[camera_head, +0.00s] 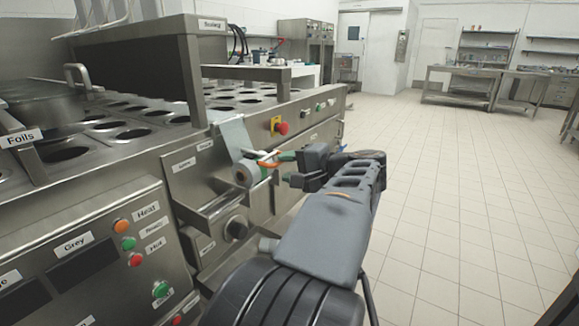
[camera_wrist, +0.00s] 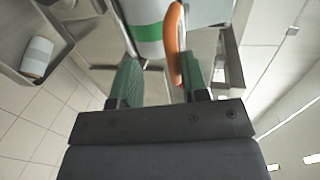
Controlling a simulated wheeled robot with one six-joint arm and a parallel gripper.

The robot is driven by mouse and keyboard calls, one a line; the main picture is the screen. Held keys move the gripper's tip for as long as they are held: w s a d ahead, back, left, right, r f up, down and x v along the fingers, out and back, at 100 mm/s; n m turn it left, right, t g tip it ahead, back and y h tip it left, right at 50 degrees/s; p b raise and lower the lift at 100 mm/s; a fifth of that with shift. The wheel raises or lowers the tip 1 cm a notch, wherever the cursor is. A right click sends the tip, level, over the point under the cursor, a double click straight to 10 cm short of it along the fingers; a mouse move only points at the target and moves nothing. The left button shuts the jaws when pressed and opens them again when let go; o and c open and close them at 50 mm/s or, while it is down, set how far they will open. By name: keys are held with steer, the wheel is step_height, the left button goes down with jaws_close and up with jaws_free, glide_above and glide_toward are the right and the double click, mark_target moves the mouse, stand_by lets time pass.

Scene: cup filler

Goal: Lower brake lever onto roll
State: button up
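The roll (camera_head: 247,173) is a pale cylinder on the front of the steel machine, with a pale sheet running up from it. It also shows in the wrist view as a white surface with a green band (camera_wrist: 148,32). The brake lever (camera_head: 268,163) is orange and sits beside the roll. In the wrist view the lever (camera_wrist: 174,45) reaches between my fingers, close to the right one; contact is unclear. My gripper (camera_wrist: 160,78) has green fingertips set wide apart. In the head view the gripper (camera_head: 278,158) is right beside the lever.
A steel shelf and a dark knob (camera_head: 236,228) are below the roll. A red stop button (camera_head: 282,128) on a yellow plate is above. A white cylinder (camera_wrist: 38,57) lies in a steel tray in the wrist view. Open tiled floor (camera_head: 450,200) is on the right.

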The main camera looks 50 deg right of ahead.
steer(key=shift+r, duration=0.1)
steer(key=p+v, duration=0.4)
steer(key=v, duration=1)
steer(key=shift+w+a+r, duration=0.1)
steer(key=shift+w, duration=0.05)
steer(key=w+a+r+n+g+y+p, duration=0.2)
steer(key=w+a+g+p, duration=0.2)
steer(key=w+a+p, duration=0.3)
steer(key=w+a+r+n+g+y+p, duration=0.2)
steer(key=w+a+n+g+p, duration=0.15)
steer(key=w+a+p, duration=0.35)
steer(key=a+r+n+g+h+p, duration=0.2)
steer(key=a+r+n+p, duration=0.2)
steer(key=a+p, duration=0.4)
steer(key=a+r+n+g+h+p, duration=0.2)
steer(key=a+n+p, duration=0.5)
steer(key=p, duration=0.4)
steer(key=shift+a+r+h, duration=0.45)
steer(key=shift+r+h, duration=0.35)
steer(key=shift+r, duration=0.2)
